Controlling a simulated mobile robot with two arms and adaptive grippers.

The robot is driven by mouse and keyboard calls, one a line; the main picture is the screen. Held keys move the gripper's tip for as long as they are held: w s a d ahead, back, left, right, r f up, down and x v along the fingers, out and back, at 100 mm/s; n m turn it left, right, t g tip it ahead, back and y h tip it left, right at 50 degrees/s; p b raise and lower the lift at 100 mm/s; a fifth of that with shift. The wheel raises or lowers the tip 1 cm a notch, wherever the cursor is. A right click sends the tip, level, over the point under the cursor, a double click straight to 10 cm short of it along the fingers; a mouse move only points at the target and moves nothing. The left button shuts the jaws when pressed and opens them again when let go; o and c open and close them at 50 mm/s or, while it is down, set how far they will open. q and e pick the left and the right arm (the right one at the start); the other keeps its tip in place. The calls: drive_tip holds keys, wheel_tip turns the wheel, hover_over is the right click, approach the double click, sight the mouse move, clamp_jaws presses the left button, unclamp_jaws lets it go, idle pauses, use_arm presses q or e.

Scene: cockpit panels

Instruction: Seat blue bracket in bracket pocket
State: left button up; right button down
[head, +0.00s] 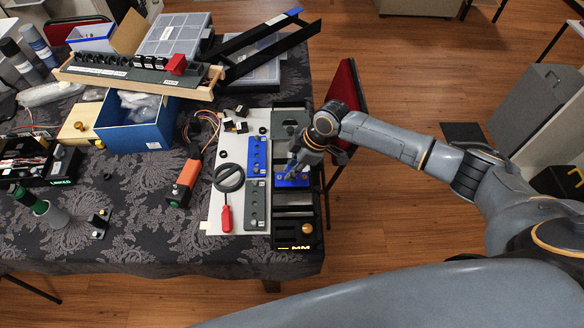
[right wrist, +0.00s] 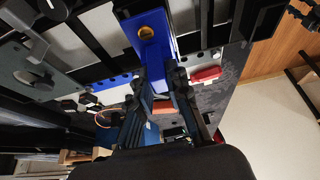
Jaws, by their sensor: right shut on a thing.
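The blue bracket (head: 285,182) lies across the dark green and black panel (head: 291,117) at the table's right side. In the right wrist view the blue bracket (right wrist: 155,25) shows a brass-coloured round part near its end. My right gripper (head: 296,168) points down and is shut on the bracket; its fingers (right wrist: 165,85) also show in the right wrist view. The bracket pocket cannot be made out clearly, as the bracket and gripper cover that part of the panel. I cannot tell whether the bracket is seated or just above the panel. My left gripper is not in view.
A blue bin (head: 135,137) and orange-black tool (head: 184,183) stand farther left. A red chair (head: 344,88) is beside the table.

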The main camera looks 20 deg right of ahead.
drive_tip(key=shift+f+b, duration=0.65)
drive_tip(key=shift+f, duration=0.55)
drive_tip(key=c, duration=1.2)
unclamp_jaws()
drive_tip(key=shift+d+r, duration=0.1)
drive_tip(key=shift+r, duration=0.15)
drive_tip(key=v, duration=1.1)
drive_tip(key=shift+r, duration=0.3)
drive_tip(key=shift+s+d, duration=0.1)
drive_tip(key=shift+s+f, duration=0.1)
